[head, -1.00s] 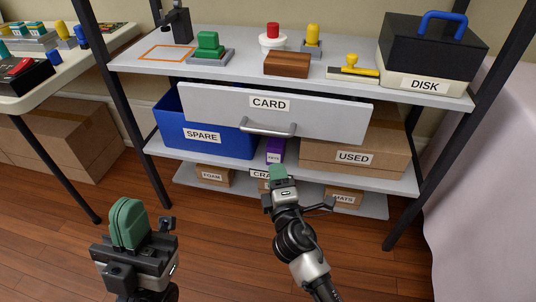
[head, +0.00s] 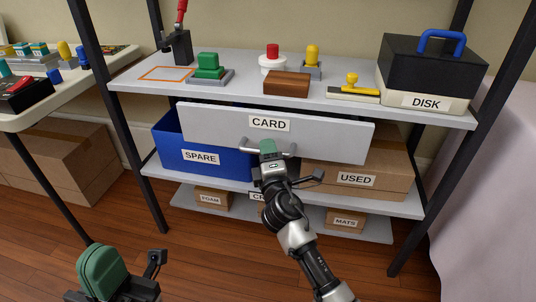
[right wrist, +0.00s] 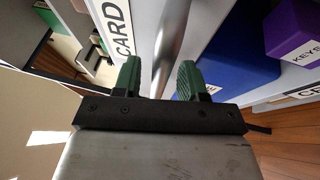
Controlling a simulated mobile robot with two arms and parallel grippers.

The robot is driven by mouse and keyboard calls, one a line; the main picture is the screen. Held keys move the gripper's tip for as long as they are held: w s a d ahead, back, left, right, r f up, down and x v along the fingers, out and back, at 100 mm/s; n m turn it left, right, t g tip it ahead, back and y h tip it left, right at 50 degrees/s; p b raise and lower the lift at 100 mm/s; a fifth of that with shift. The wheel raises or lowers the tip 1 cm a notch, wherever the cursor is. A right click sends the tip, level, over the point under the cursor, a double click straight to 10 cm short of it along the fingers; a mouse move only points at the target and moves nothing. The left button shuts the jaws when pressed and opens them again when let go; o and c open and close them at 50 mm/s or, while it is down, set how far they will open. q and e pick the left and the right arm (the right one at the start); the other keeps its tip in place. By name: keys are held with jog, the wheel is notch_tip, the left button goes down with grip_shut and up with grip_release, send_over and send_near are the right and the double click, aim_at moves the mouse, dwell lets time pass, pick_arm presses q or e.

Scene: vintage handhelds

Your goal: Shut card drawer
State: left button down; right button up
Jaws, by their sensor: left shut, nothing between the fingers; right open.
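The card drawer (head: 330,141) is a wide white front labelled CARD under the top shelf. It stands out from the shelf, with a dark gap behind its top edge. Its metal bar handle (head: 288,154) is partly hidden by my right gripper (head: 268,148). In the right wrist view, the handle (right wrist: 174,35) runs between the two green fingers of my right gripper (right wrist: 160,80), which are apart. I cannot tell whether either finger touches it. My left gripper (head: 103,270), with green fingers together and empty, is low at the left, away from the drawer.
Below the drawer are a blue SPARE bin (head: 220,165) and a cardboard USED box (head: 385,165). The top shelf (head: 230,98) holds a green block, a red button, a wooden block and a black DISK case (head: 430,68). Black posts (head: 485,150) frame the shelves.

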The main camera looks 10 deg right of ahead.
grip_shut()
jog(key=shift+w, duration=0.1)
jog(key=w, duration=0.1)
jog(key=w+d+b, duration=0.1)
jog(key=w, duration=0.1)
dwell(0.4)
grip_release()
jog(key=p+v, duration=0.2)
jog(key=v, duration=0.8)
jog(key=shift+s, duration=0.35)
